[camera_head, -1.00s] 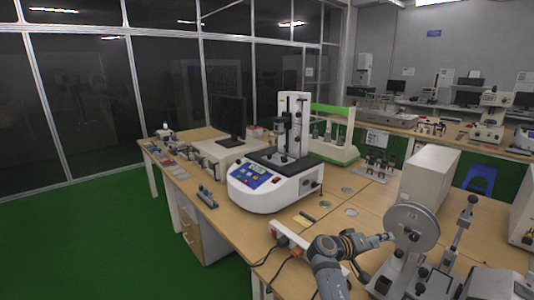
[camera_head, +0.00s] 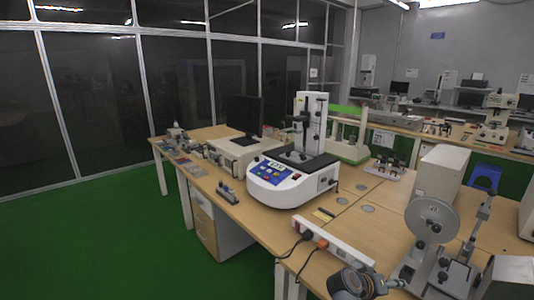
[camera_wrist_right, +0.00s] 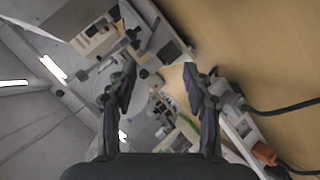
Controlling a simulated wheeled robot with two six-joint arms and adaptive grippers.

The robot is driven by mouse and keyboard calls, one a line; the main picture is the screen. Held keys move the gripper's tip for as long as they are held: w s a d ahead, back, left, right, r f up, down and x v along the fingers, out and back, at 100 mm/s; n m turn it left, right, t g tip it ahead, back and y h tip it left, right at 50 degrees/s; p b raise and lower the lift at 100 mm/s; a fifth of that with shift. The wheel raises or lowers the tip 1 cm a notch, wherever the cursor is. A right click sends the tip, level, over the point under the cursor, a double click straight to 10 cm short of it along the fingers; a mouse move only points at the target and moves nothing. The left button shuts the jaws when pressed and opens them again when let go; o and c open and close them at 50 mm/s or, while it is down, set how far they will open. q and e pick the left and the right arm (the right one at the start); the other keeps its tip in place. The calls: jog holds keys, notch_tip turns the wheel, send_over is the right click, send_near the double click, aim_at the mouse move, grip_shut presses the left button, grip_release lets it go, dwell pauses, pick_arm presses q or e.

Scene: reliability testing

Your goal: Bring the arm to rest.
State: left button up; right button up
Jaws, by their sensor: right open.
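My right arm shows only at the bottom edge of the head view, low in front of the bench, with its wrist (camera_head: 354,284) partly cut off by the frame. In the right wrist view my right gripper (camera_wrist_right: 157,82) has its two dark fingers well apart, with nothing between them. The fingertips themselves are too small to make out in the head view. My left arm and gripper are not in view.
A grey tester with a round disc (camera_head: 432,222) stands close right of my wrist. A white power strip (camera_head: 322,240) with an orange plug and cables lies along the bench edge. A white test machine (camera_head: 292,183) stands farther back. Green floor at left is clear.

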jog(key=s+a+f+y, duration=0.3)
jog(key=s+f+y, duration=0.35)
jog(key=s, duration=0.65)
jog(key=s+a+n+y, duration=0.35)
jog(key=s+a, duration=0.55)
jog(key=s, duration=0.4)
notch_tip(320, 180, down, 25)
jog(key=s+d+g, duration=0.2)
jog(key=s+d+f+g, duration=0.1)
jog(key=s+f, duration=1.6)
jog(key=s, duration=0.1)
jog(key=shift+s+d+f+m+y, duration=0.25)
jog(key=shift+s+m+y, duration=0.05)
jog(key=shift+s+m, duration=0.05)
jog(key=shift+c, duration=0.2)
